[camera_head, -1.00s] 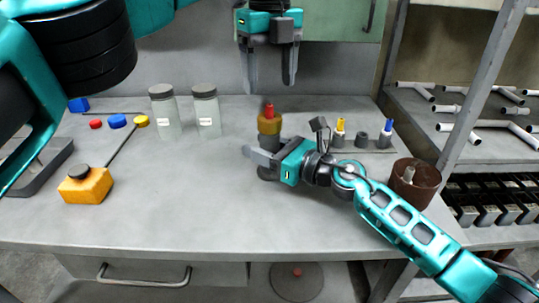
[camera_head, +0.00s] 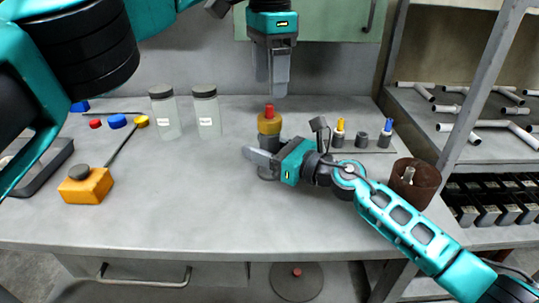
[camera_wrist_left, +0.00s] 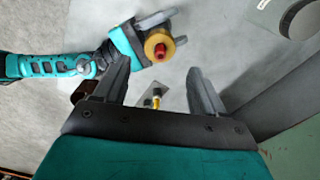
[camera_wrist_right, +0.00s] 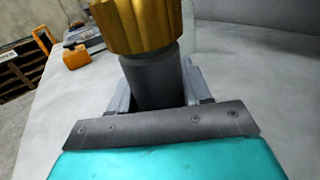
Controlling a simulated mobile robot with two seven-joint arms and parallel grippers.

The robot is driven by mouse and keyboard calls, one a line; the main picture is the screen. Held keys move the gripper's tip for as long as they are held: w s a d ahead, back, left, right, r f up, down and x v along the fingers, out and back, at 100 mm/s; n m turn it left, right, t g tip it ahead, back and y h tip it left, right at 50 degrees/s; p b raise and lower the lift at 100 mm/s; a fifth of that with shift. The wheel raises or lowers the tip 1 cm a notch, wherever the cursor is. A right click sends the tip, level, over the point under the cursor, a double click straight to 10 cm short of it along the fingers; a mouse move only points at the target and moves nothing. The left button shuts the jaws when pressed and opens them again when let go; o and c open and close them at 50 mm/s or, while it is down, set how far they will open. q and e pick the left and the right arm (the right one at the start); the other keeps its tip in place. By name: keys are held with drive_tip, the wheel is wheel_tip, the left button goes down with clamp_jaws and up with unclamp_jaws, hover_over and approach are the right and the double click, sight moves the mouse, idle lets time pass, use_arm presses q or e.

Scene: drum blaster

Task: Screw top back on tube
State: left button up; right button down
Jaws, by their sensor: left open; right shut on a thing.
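A dark grey tube (camera_wrist_right: 150,80) stands upright, with a ribbed gold top (camera_head: 269,124) and a red tip (camera_head: 269,110) above it. My right gripper (camera_head: 262,160) is shut around the tube below the gold top. My left gripper (camera_head: 272,88) hangs above and slightly behind the tube, pointing down, open and empty. In the left wrist view, the gold top (camera_wrist_left: 158,44) and red tip (camera_wrist_left: 165,50) show near and beyond the open fingers, not touching them. The gold top sits on the tube; I cannot tell how tightly.
Two glass jars (camera_head: 207,112) stand left of the tube. Small yellow (camera_head: 339,133) and blue-tipped (camera_head: 386,133) pieces stand in a rack to the right. A brown pot (camera_head: 414,180) is near the right edge. An orange block (camera_head: 88,188) lies left. The table's front middle is clear.

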sight(270, 105)
use_arm(q)
drive_tip(key=shift+f, duration=0.1)
drive_tip(key=shift+f, duration=3.9)
